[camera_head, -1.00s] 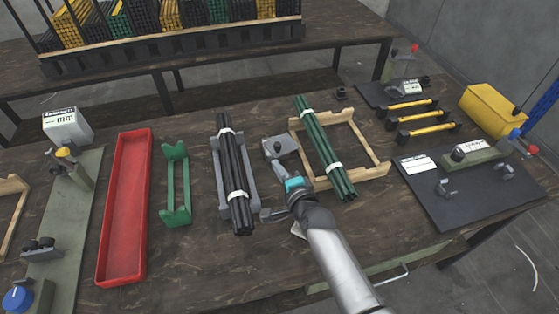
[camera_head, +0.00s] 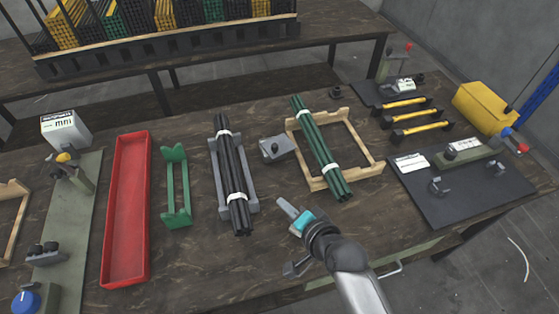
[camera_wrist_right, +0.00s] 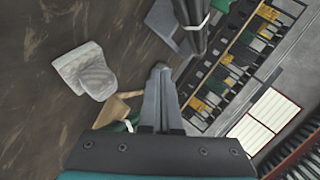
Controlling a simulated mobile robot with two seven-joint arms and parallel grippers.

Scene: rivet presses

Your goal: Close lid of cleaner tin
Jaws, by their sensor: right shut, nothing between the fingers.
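A small grey box with a dark knob on top (camera_head: 277,148), which I take as the cleaner tin, sits between the black rod bundle and the green rod bundle. Its top looks down, but its lid seam is too small to read. My right gripper (camera_head: 287,208) is shut and empty, in front of the box and clear of it. In the right wrist view the shut fingers (camera_wrist_right: 158,85) point forward. A pale grey two-part object (camera_wrist_right: 85,70) lies to their left there; I cannot tell if it is the tin. My left gripper is not in view.
Black rods (camera_head: 232,175) lie in a grey cradle at left of the box, green rods (camera_head: 320,150) on a wooden cradle (camera_head: 365,150) at right. A red tray (camera_head: 126,215) and green holder (camera_head: 176,190) stand further left. A dark fixture plate (camera_head: 450,205) is at right.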

